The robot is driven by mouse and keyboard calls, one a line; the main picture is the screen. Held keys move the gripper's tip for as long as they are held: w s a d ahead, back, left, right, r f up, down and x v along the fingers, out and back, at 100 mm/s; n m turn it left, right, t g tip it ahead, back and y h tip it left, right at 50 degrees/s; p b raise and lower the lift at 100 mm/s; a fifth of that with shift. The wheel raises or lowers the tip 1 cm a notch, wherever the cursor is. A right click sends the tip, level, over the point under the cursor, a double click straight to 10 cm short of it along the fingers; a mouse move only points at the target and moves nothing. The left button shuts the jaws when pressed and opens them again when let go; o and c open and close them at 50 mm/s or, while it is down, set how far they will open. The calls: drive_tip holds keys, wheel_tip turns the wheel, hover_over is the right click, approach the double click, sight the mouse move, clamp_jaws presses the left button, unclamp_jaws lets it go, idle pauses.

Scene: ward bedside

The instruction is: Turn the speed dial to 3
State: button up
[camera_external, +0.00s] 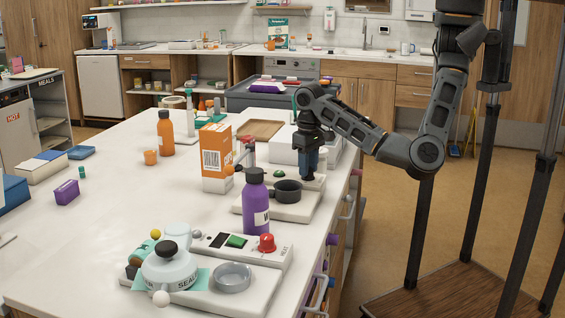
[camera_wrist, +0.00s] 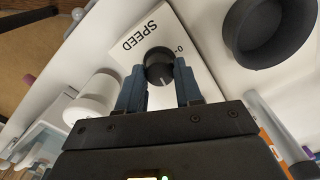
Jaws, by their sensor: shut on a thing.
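The black speed dial (camera_wrist: 158,66) sits on a white panel marked SPEED (camera_wrist: 140,37) in the wrist view. My gripper (camera_wrist: 160,88) has its two blue fingers on either side of the dial, shut on it. A white line shows on the dial's face, but the number it points to cannot be read; a "0" shows beside the dial. In the external view my gripper (camera_external: 308,172) points down at the far end of the white device (camera_external: 290,208). The dial is hidden there behind the fingers.
A dark round cup (camera_external: 288,191) on the same device is close to my gripper. A purple bottle (camera_external: 257,205) and an orange-and-white box (camera_external: 217,158) stand nearby. A sealing device (camera_external: 168,270) and a panel with a red knob (camera_external: 267,243) are at the front.

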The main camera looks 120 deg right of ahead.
drive_tip(key=m, duration=0.4)
drive_tip(key=shift+m, duration=0.3)
drive_tip(key=m+b, duration=0.1)
drive_tip(key=m, duration=0.2)
drive_tip(key=shift+f+m, duration=0.1)
drive_tip(key=shift+m, duration=0.3)
drive_tip(key=m+b, duration=0.1)
drive_tip(key=m, duration=0.2)
drive_tip(key=shift+b, duration=0.3)
drive_tip(key=shift+m+b, duration=0.7)
drive_tip(key=shift+m, duration=1.3)
drive_tip(key=o, duration=1)
drive_tip(key=shift+o, duration=0.2)
drive_tip(key=shift+r, duration=0.2)
